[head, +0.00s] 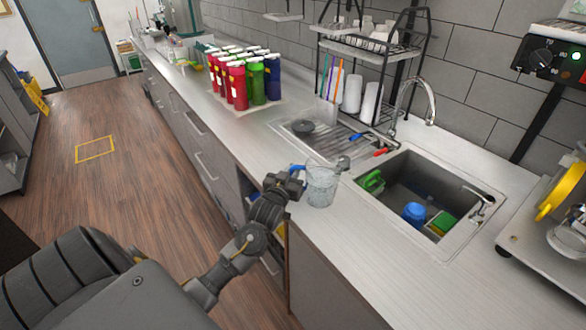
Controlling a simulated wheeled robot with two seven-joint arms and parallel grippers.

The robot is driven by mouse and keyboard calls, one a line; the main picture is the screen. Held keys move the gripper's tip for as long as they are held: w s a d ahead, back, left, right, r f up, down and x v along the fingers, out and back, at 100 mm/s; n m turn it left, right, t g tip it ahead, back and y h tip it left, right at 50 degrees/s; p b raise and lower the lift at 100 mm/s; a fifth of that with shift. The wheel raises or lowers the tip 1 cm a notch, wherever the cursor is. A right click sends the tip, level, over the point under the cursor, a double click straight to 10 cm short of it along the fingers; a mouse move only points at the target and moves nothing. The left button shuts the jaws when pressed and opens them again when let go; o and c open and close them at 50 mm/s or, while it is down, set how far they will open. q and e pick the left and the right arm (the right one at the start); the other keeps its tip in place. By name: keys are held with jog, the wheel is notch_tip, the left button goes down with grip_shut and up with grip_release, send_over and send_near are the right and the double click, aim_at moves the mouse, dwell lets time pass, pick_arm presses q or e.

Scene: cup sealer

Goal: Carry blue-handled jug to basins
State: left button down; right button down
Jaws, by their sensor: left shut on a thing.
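The clear jug (322,187) with a blue handle (297,169) is upright near the front edge of the counter, left of the sink. My left gripper (294,182) is shut on its handle side, and the fingers partly hide the handle. I cannot tell whether the jug's base touches the counter. The large sink basin (396,178) lies to the right of the jug. A shallower basin with a drainboard (345,137) lies behind the jug. My right gripper is not in view.
The large basin contains a blue item (413,212), a green-yellow sponge (441,223) and a green brush (371,182). A faucet (428,100) and a dish rack (372,45) stand behind. Red, green and blue bottles (238,84) stand to the left. The counter (375,245) in front of the sink is clear.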

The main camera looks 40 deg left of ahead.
pick_arm(q)
jog(key=shift+r, duration=0.1)
jog(key=c, duration=1.4)
grip_release()
jog(key=shift+s, duration=0.1)
jog(key=shift+c, duration=0.2)
jog(key=shift+f, duration=0.2)
jog(key=shift+r, duration=0.15)
jog(key=shift+s+d, duration=0.15)
jog(key=shift+s, duration=0.1)
jog(key=b+v, duration=0.3)
jog(key=v, duration=0.8)
jog(key=shift+s, duration=0.2)
